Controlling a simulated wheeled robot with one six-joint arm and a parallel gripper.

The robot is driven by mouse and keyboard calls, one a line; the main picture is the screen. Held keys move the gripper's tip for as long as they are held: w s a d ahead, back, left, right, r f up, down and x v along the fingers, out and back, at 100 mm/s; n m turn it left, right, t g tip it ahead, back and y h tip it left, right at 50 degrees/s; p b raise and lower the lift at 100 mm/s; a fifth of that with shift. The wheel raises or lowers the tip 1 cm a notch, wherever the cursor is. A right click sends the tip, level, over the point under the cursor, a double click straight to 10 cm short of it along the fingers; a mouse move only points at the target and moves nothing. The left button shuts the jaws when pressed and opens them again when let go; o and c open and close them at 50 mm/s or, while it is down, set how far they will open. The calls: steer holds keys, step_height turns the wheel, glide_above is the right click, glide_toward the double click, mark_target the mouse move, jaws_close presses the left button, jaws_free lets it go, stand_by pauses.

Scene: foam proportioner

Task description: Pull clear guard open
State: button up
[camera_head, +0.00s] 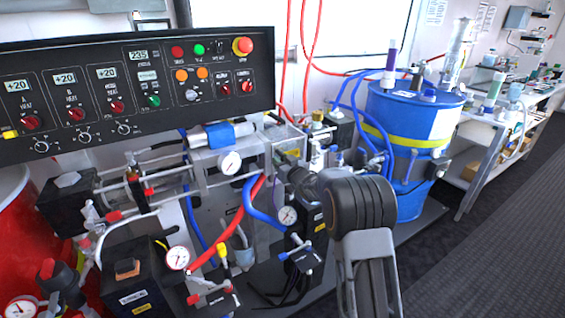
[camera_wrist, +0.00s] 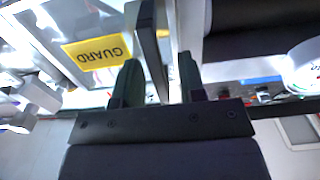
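The clear guard carries a yellow GUARD label (camera_wrist: 97,52), which reads upside down in the wrist view. A dark upright bar (camera_wrist: 148,40), which looks like the guard's handle, stands just right of the label. My gripper (camera_wrist: 158,72) has its two fingers apart, one on each side of the bar. Gaps seem to show between bar and fingers; I cannot tell whether either finger touches it. In the head view my gripper (camera_head: 292,168) is partly hidden by my wrist, in front of the machine's clear, metal-framed middle section (camera_head: 285,142).
A black control panel (camera_head: 135,85) stands at the upper left. Pressure gauges (camera_head: 231,163), red and blue hoses and valves crowd around my gripper. A blue drum (camera_head: 408,150) stands to the right. The floor at the far right is clear.

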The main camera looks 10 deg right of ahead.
jaws_close()
stand_by(0.3)
steer(key=shift+s, duration=0.1)
